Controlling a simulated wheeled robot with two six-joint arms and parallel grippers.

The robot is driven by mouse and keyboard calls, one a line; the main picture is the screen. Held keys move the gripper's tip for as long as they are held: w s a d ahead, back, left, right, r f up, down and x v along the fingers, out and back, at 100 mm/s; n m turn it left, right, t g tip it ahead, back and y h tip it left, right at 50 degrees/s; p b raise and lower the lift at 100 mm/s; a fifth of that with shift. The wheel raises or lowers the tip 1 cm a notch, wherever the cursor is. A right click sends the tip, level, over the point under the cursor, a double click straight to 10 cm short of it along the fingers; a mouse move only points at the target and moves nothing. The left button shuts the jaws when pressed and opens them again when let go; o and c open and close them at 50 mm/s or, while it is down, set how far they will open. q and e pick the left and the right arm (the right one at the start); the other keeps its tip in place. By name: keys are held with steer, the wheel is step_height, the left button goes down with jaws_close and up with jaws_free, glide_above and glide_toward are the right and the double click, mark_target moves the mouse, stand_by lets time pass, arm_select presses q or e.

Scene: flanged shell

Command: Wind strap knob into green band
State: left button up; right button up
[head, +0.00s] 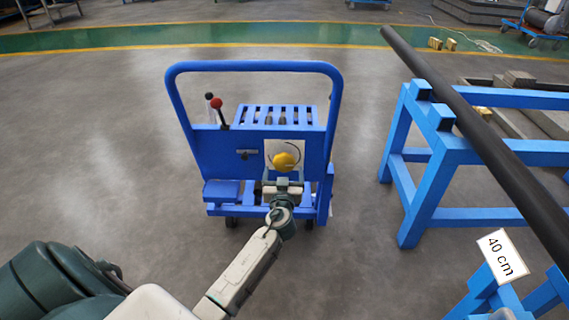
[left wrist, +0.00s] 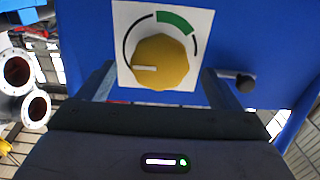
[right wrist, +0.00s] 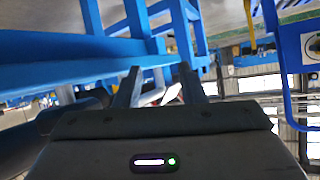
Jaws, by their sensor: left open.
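The yellow strap knob (left wrist: 160,62) sits on a white dial plate (left wrist: 124,20) on a blue panel. Its white pointer mark points left in the left wrist view. The green band (left wrist: 175,21) is on the dial arc above and right of the knob, and the pointer is outside it. The knob also shows in the head view (head: 285,161) on the blue cart. My left gripper (left wrist: 157,75) is open, its fingers on either side of the knob with gaps visible. It shows just below the knob in the head view (head: 284,181). My right gripper (right wrist: 160,72) is open and empty.
The blue cart (head: 252,67) has a tall handle and a red-tipped lever (head: 216,103). A dark bolt (left wrist: 245,83) sticks out right of the dial. Blue trestles (head: 440,150) carrying a long black pipe (head: 480,137) stand at the right. Floor left of the cart is clear.

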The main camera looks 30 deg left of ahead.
mark_target(284, 166)
arm_select(q)
steer(key=x, duration=0.5)
steer(key=shift+s+d, duration=0.1)
steer(key=c, duration=1)
